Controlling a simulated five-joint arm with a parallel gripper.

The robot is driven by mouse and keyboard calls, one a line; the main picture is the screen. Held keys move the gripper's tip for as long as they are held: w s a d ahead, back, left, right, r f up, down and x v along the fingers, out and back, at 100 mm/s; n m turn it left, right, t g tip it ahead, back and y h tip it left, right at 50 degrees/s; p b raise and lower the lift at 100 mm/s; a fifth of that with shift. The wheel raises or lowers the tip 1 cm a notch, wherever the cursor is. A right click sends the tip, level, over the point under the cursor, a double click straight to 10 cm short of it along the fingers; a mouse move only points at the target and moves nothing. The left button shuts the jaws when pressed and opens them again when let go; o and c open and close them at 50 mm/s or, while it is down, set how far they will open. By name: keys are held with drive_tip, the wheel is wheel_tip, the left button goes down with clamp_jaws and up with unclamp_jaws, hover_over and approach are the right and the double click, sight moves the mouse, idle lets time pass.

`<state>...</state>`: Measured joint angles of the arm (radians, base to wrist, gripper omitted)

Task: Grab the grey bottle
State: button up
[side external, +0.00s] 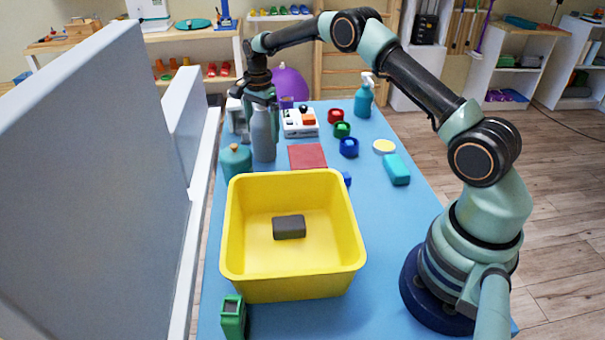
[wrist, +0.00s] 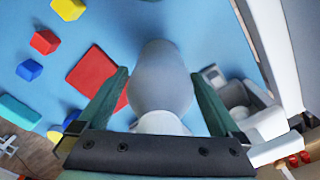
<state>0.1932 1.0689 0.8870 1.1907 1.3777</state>
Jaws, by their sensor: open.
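The grey bottle (side external: 264,140) stands upright on the blue table, behind the yellow bin in the side view. My gripper (side external: 263,97) points down at its top, and the fingers hide part of the bottle's upper end. In the wrist view the bottle (wrist: 163,80) lies between the two green fingers of my gripper (wrist: 160,76), with its pale top close to the palm. The fingers are apart, one on each side of it. Whether either finger touches the bottle cannot be told.
A teal bottle (side external: 236,161) stands close by, left and nearer the camera. A yellow bin (side external: 290,280) holds a dark grey block (side external: 289,227). A red square (side external: 307,156) lies right of the bottle. A white device (side external: 299,124) stands behind. A pale wall (side external: 90,180) borders the left.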

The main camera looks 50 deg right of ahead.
drive_tip(key=c, duration=1.5)
drive_tip(key=shift+r, duration=0.1)
clamp_jaws()
drive_tip(key=shift+r, duration=0.1)
